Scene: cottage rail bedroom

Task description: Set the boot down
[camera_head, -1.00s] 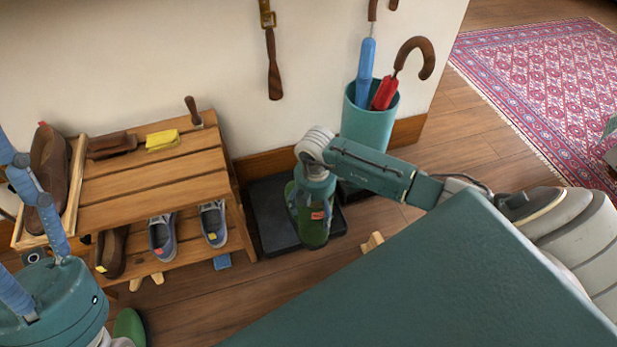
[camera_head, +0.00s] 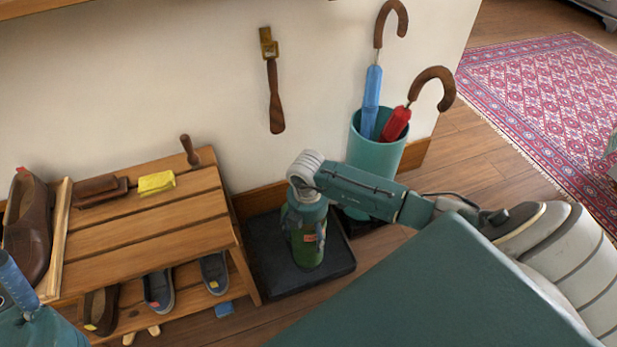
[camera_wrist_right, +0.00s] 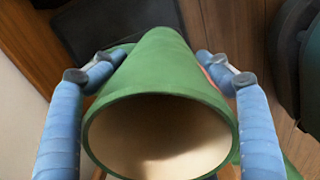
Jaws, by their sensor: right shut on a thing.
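A green boot (camera_head: 307,250) hangs upright under my right gripper (camera_head: 305,217), over the black tray (camera_head: 266,262) on the floor by the wall. In the right wrist view the boot (camera_wrist_right: 150,70) shows its open top with a pale lining. The blue fingers of my right gripper (camera_wrist_right: 160,75) press on its two sides. I cannot tell whether the sole touches the tray. The tray also shows in the wrist view (camera_wrist_right: 95,30). Of my left gripper only a blue finger (camera_head: 14,282) and part of its body show at the lower left edge; its jaws are cut off.
A wooden rack (camera_head: 150,225) with shoes stands left of the tray. A teal umbrella stand (camera_head: 375,157) is close behind my right arm. The tray's front strip is bare.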

